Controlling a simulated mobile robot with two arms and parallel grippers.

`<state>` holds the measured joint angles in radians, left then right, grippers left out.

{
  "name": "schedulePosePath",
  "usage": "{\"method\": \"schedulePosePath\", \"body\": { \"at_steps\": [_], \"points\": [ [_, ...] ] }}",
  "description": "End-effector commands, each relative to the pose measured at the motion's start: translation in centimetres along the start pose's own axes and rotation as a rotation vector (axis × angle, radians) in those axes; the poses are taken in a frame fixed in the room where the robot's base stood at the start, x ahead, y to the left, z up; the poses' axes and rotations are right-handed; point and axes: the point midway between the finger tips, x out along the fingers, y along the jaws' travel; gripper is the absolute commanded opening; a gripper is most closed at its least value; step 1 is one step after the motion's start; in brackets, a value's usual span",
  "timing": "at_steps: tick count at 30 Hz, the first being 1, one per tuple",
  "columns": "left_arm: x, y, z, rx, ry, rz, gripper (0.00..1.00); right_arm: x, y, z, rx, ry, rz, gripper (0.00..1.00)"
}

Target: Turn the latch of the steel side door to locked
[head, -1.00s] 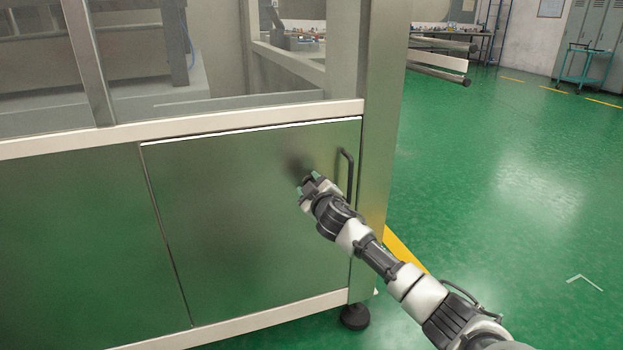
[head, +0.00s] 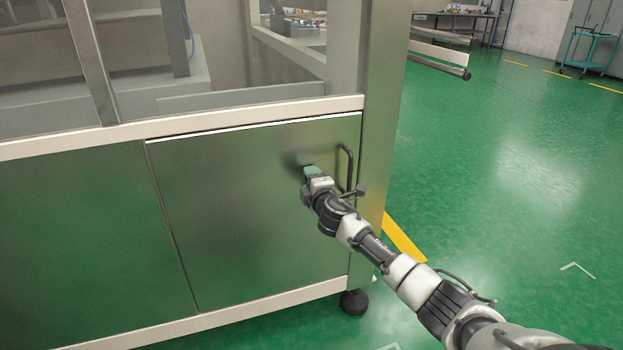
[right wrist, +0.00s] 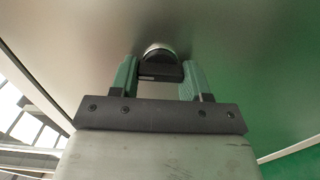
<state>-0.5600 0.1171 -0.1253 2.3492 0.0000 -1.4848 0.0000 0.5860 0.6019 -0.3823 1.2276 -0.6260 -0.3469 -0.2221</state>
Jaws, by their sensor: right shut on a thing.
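The steel side door (head: 235,220) is a brushed panel low on the machine and looks closed in its frame. My right gripper (head: 309,173) is at the door's upper right, just left of the dark handle. The gripper hides the latch in the head view. In the right wrist view the latch (right wrist: 160,66) is a round metal base with a black grip. The green fingers of my right gripper (right wrist: 159,78) are shut on that black grip, one on each side. I cannot tell the latch's lock position. My left gripper is not in view.
A dark bar handle (head: 350,165) stands out from the door close to the right of my gripper. The machine's corner post (head: 378,130) is right of the door. A black levelling foot (head: 354,302) is below. Green floor (head: 500,190) is open to the right.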

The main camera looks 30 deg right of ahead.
Motion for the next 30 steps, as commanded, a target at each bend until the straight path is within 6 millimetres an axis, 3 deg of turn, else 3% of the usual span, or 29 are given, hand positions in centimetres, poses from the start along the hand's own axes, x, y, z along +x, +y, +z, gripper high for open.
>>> {"method": "schedulePosePath", "body": {
  "at_steps": [19, 20, 24, 30],
  "points": [
    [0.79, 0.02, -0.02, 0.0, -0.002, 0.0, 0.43, -0.02, -0.14, -0.07, -0.053, 0.001, -0.001, 0.23],
    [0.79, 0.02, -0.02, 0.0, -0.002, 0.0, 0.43, -0.02, -0.15, -0.07, -0.053, 0.001, -0.001, 0.5],
    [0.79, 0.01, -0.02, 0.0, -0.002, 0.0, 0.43, -0.02, -0.12, -0.06, -0.052, 0.001, -0.001, 0.71],
    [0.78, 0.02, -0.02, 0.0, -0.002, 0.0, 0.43, -0.01, -0.07, -0.04, -0.05, 0.001, -0.001, 0.72]
  ]
}}
